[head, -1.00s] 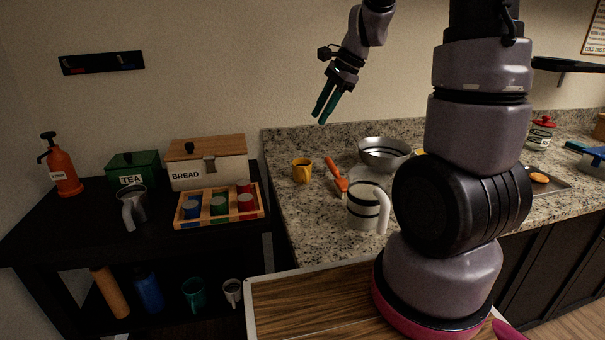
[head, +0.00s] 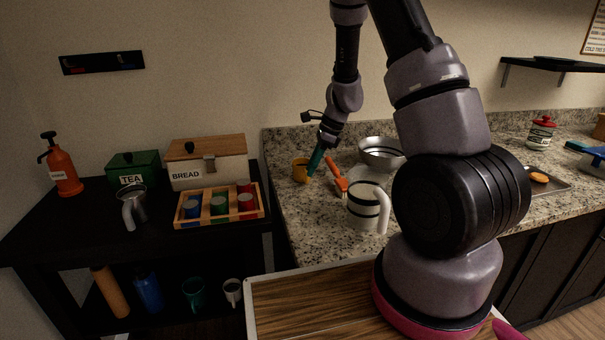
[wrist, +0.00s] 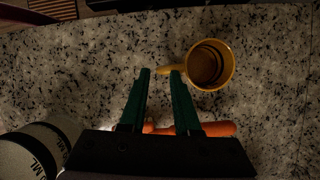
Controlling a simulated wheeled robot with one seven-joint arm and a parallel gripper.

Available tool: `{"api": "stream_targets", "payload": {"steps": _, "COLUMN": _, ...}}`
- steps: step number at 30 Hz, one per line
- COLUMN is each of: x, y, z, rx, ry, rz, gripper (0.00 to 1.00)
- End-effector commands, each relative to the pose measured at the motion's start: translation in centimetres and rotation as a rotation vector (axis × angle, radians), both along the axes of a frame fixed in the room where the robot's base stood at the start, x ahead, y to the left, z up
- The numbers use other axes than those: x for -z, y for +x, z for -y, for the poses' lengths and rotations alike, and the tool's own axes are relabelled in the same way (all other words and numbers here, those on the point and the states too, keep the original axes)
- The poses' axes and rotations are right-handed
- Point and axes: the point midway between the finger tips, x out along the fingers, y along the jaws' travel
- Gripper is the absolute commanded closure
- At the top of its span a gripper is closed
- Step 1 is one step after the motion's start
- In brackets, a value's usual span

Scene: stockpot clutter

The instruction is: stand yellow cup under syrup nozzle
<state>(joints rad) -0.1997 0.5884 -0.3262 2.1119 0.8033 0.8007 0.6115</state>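The yellow cup (head: 300,170) stands upright on the granite counter, near its left end. In the wrist view the yellow cup (wrist: 226,66) is seen from above, with its handle pointing left toward my fingertips. My gripper (head: 313,170) is low over the counter, just right of the cup. In the wrist view my gripper (wrist: 159,71) is open, with the handle's end at or close to the gap between its green fingers; I cannot tell if they touch. The orange syrup bottle (head: 63,168) with a dark pump nozzle (head: 46,146) stands at the far left of the black shelf unit.
The black unit (head: 90,228) holds a metal pitcher (head: 132,205), a TEA box (head: 134,172), a BREAD box (head: 208,165) and a wooden cup tray (head: 178,216).

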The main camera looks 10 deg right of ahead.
Motion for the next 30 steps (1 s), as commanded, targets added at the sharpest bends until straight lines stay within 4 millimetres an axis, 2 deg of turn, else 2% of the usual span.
{"api": "stream_targets", "payload": {"steps": 9, "x": 4.2, "y": 0.2, "z": -1.2, "rx": 0.000, "ry": 0.000, "rz": -0.003, "gripper": 0.69}}
{"api": "stream_targets", "payload": {"steps": 18, "x": 4.8, "y": 0.3, "z": -1.4, "rx": -0.001, "ry": -0.001, "rz": -0.001, "gripper": 0.69}}
{"api": "stream_targets", "payload": {"steps": 19, "x": 4.8, "y": 0.3, "z": -1.4, "rx": -0.001, "ry": -0.001, "rz": -0.001, "gripper": 0.73}}
{"api": "stream_targets", "payload": {"steps": 21, "x": 4.7, "y": 0.3, "z": -1.4, "rx": -0.001, "ry": -0.001, "rz": -0.001, "gripper": 1.00}}
{"api": "stream_targets", "payload": {"steps": 30, "x": 4.7, "y": 0.3, "z": -1.4, "rx": -0.001, "ry": -0.001, "rz": -0.001, "gripper": 1.00}}
